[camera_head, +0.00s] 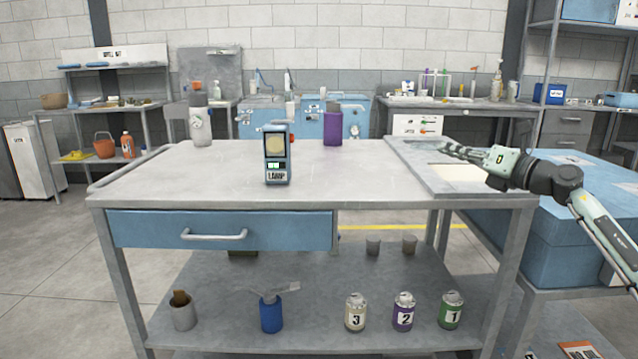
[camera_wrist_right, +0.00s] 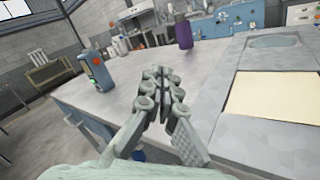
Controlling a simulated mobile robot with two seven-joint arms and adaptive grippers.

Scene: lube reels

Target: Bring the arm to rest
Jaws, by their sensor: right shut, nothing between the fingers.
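My right gripper (camera_head: 447,149) comes in from the right in the head view, above the right end of the grey workbench (camera_head: 210,178). It is shut and empty. In the right wrist view its fingers (camera_wrist_right: 158,75) meet at the tips with nothing between them, and the bench top lies beyond. My left gripper does not show in either view.
A blue-grey lamp device (camera_head: 277,160) stands upright mid-bench, with a purple cylinder (camera_head: 333,128) and a grey bottle (camera_head: 200,125) behind. A framed panel (camera_head: 415,170) lies under the right gripper. Numbered cans (camera_head: 403,312) stand on the lower shelf.

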